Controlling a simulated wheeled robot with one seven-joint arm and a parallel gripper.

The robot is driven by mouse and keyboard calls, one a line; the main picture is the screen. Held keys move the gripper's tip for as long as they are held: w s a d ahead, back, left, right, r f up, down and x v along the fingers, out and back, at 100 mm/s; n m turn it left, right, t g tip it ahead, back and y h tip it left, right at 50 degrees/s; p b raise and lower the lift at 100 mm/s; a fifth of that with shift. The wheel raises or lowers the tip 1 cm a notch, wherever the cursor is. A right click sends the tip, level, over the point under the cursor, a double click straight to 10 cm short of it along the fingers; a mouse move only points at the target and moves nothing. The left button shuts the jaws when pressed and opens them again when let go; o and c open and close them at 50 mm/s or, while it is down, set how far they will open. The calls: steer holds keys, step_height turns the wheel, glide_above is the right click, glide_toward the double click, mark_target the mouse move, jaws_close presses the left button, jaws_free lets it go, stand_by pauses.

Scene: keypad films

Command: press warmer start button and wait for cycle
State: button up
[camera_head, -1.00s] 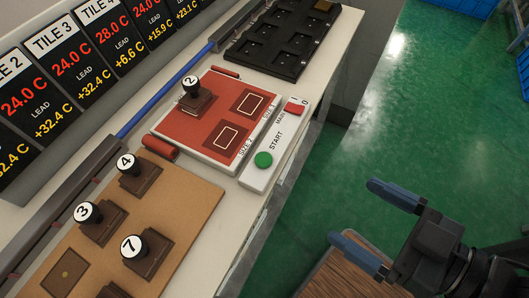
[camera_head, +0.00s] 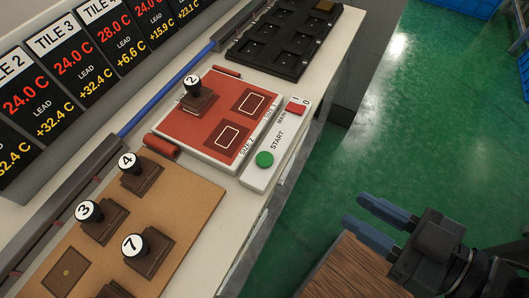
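The green round START button (camera_head: 264,159) sits on the white control strip (camera_head: 257,176) along the right side of the red warmer plate (camera_head: 171,126). The button is in plain view with nothing over it. A tile with a black knob marked 2 (camera_head: 193,87) stands on the upper left part of the plate. Two outlined spots on the plate, by the SIZE 1 and SIZE 2 labels, are bare. My gripper (camera_head: 354,209) is at the lower right, off the bench edge and well apart from the button. Its blue fingers are empty, with a narrow gap between them.
A red MAIN switch (camera_head: 296,107) is on the same strip. A tan board (camera_head: 196,212) with several knobbed tiles lies in front, a black tray (camera_head: 262,73) behind. Temperature displays (camera_head: 66,68) line the left. A wooden surface (camera_head: 347,268) lies below my gripper.

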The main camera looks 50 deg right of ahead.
jaws_close()
stand_by(0.8)
